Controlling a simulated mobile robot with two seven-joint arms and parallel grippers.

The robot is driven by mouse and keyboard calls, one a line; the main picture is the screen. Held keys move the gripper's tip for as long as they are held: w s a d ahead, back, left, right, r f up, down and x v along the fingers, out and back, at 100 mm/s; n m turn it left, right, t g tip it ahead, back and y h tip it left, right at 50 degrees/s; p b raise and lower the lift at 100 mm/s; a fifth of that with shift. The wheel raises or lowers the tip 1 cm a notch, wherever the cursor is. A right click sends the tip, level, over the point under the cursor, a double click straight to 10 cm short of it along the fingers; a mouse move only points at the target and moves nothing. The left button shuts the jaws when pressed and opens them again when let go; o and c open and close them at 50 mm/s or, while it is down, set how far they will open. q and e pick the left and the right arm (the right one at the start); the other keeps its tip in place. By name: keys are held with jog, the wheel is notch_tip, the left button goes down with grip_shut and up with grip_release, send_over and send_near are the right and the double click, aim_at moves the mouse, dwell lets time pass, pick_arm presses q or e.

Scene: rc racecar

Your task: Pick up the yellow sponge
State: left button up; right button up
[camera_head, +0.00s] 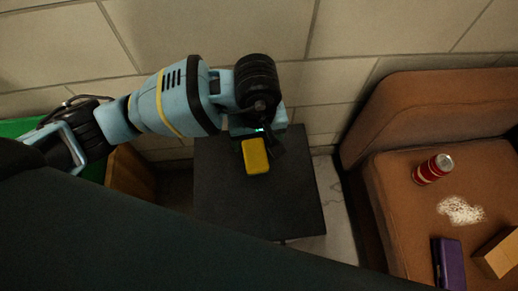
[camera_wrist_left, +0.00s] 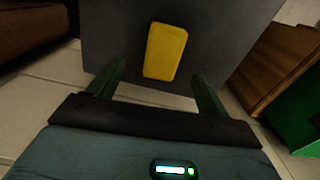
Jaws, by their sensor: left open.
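The yellow sponge (camera_head: 255,157) lies on the dark top of a small table (camera_head: 230,205) in the head view. In the left wrist view the sponge (camera_wrist_left: 165,51) lies beyond and between the two fingers. My left gripper (camera_wrist_left: 160,82) is open and empty, with its fingers spread wider than the sponge. In the head view my left gripper (camera_head: 262,140) is over the far part of the table, beside the sponge's far end, and its fingers are mostly hidden. My right gripper is not in view.
A brown couch (camera_head: 400,190) stands to the right with a red can (camera_head: 432,169), a white patch (camera_head: 460,210), a purple item (camera_head: 447,262) and a tan box (camera_head: 497,254) on it. A wooden piece (camera_head: 128,180) stands left of the table. A tiled wall is behind.

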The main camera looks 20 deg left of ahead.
aim_at(255, 154)
pick_arm(q)
jog(key=shift+s+f, duration=0.15)
jog(key=shift+f, duration=0.1)
jog(key=shift+f+b, duration=0.4)
jog(key=shift+f, duration=0.65)
jog(key=f, duration=0.1)
jog(key=f+b, duration=0.1)
jog(key=f, duration=0.2)
jog(key=shift+a+f+b, duration=0.25)
jog(key=shift+a+b, duration=0.05)
jog(key=shift+b, duration=0.05)
jog(key=shift+f, duration=0.4)
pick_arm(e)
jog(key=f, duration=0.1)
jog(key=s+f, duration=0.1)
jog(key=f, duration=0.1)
pick_arm(q)
jog(key=shift+r, duration=0.1)
jog(key=shift+c, duration=0.2)
jog(key=shift+c, duration=1.2)
jog(key=c, duration=0.7)
jog(key=shift+c, duration=0.4)
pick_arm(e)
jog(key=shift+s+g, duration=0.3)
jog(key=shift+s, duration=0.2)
